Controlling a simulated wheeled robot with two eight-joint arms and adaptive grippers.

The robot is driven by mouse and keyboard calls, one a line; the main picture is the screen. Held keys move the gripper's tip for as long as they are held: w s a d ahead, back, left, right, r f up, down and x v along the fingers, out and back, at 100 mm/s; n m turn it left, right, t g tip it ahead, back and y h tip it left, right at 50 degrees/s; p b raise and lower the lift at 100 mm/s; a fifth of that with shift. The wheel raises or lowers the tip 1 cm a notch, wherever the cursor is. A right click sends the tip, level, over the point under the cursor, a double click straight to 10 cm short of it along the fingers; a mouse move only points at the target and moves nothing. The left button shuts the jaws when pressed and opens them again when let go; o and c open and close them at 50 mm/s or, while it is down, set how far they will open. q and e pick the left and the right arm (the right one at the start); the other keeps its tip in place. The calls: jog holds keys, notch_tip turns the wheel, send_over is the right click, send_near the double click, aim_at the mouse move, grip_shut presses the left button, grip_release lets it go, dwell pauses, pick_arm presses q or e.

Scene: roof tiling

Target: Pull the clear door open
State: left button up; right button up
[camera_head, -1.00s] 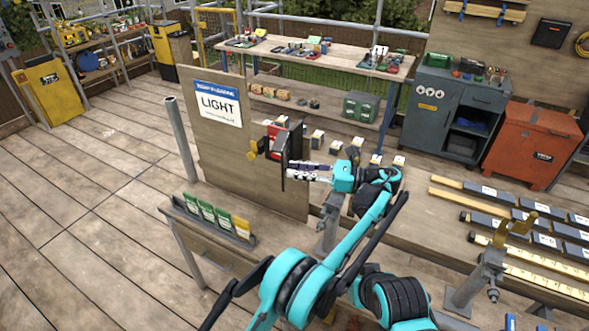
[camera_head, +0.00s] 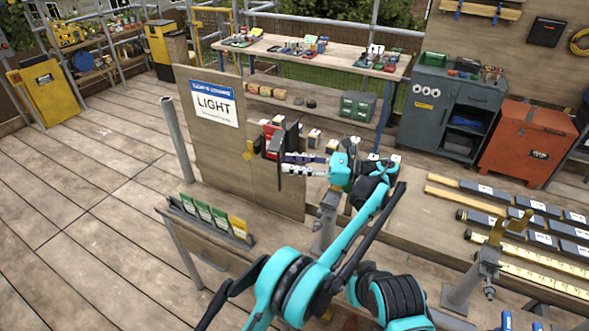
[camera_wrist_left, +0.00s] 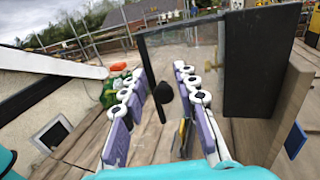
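The clear door shows as a dark, see-through panel (camera_head: 274,174) beside a dark and red box (camera_head: 293,137) at the right edge of a wooden board. In the left wrist view the clear door (camera_wrist_left: 205,62) faces the camera, standing out to the left of the dark box (camera_wrist_left: 262,62). A round black knob (camera_wrist_left: 163,93) shows at the door. My left gripper (camera_head: 287,164) reaches in from the right. In the wrist view its two purple-and-white fingers (camera_wrist_left: 158,98) are apart, with the knob between them; contact cannot be told. My right gripper is not in view.
The wooden board (camera_head: 264,194) carries a "LIGHT" sign (camera_head: 215,104). A small bench with upright cards (camera_head: 210,215) stands in front. Dark and yellow bars lie on the table at right, near a metal post with a gold top (camera_head: 512,226). Open floor lies left.

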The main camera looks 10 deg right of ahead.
pick_arm(q)
notch_tip(320, 180, up, 8)
dwell(0.4)
